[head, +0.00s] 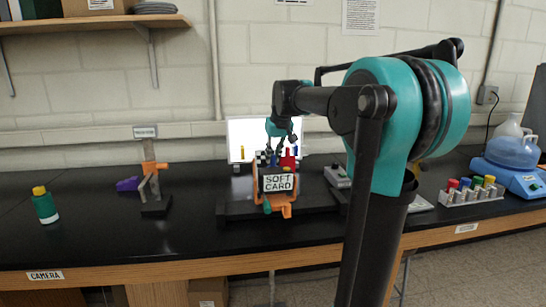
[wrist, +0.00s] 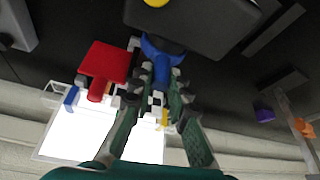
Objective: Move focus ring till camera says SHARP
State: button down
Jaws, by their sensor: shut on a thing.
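The camera rig stands at the middle of the black bench, with an orange body (head: 283,200) and a white sign (head: 278,183) that reads SOFT CARD. My gripper (head: 282,146) reaches down behind the sign. In the wrist view its green fingers (wrist: 160,75) are closed on a blue curved piece with a tab (wrist: 160,48), which looks like the focus ring. A red block with a knob (wrist: 105,62) is beside it on the left; its red shows in the head view too (head: 289,160). The ring is mostly hidden in the head view.
A bright white panel (head: 240,128) stands behind the rig. A green bottle (head: 45,206) and an orange clamp on a stand (head: 153,180) are on the left. A rack with coloured caps (head: 471,193) and a blue scale (head: 514,176) are on the right. The front bench is clear.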

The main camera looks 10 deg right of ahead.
jog(key=shift+d, duration=0.1)
jog(key=shift+d+f+y, duration=0.1)
jog(key=shift+d+y, duration=0.55)
jog(key=shift+y, duration=0.55)
jog(key=c, duration=1.4)
grip_release()
jog(key=shift+c, duration=0.2)
jog(key=shift+m, duration=0.3)
jog(key=v, duration=1.2)
